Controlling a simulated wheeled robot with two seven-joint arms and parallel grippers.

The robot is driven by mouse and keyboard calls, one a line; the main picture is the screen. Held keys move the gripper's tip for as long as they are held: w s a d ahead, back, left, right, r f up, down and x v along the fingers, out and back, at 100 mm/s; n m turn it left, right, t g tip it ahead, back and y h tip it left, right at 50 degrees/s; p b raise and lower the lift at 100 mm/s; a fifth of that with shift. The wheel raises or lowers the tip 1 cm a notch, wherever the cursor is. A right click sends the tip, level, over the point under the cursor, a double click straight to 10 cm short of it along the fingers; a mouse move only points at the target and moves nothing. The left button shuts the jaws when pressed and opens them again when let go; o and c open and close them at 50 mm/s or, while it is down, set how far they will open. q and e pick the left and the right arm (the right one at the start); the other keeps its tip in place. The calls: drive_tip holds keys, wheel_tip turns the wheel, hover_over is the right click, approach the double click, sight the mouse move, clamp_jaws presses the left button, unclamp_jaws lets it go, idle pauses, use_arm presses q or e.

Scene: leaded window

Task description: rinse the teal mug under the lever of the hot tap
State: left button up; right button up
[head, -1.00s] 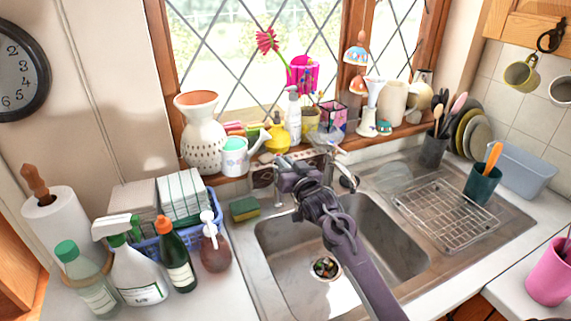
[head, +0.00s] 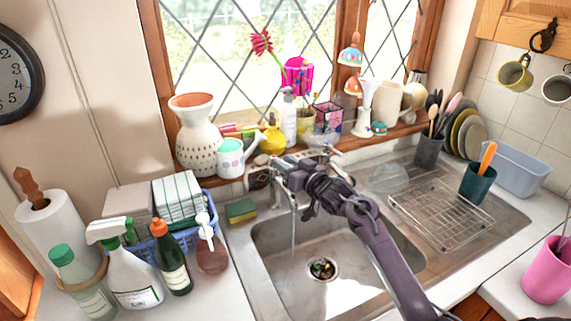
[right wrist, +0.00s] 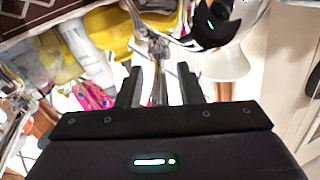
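My right gripper (head: 292,178) is over the back of the sink at the taps and hides most of them. In the right wrist view its two fingers (right wrist: 160,90) stand apart, with a slim chrome tap part (right wrist: 157,52) between them and gaps showing on both sides. A thin stream of water (head: 293,235) falls into the steel sink basin (head: 345,265). I cannot make out a handled teal mug; a dark teal cup (head: 477,186) holding an orange-handled tool stands by the rack at the right. My left gripper is not in view.
A wire rack (head: 440,215) sits on the drainboard right of the basin. Bottles, including a white spray bottle (head: 132,275), and a blue basket (head: 190,236) crowd the left counter. A sponge (head: 240,211) lies behind-left of the basin. The sill is full of ornaments.

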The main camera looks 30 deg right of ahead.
drive_tip(key=shift+s+f, duration=0.1)
drive_tip(key=shift+s, duration=0.1)
drive_tip(key=b+v, duration=0.2)
drive_tip(key=v, duration=0.5)
drive_tip(key=shift+s, duration=0.25)
idle(0.9)
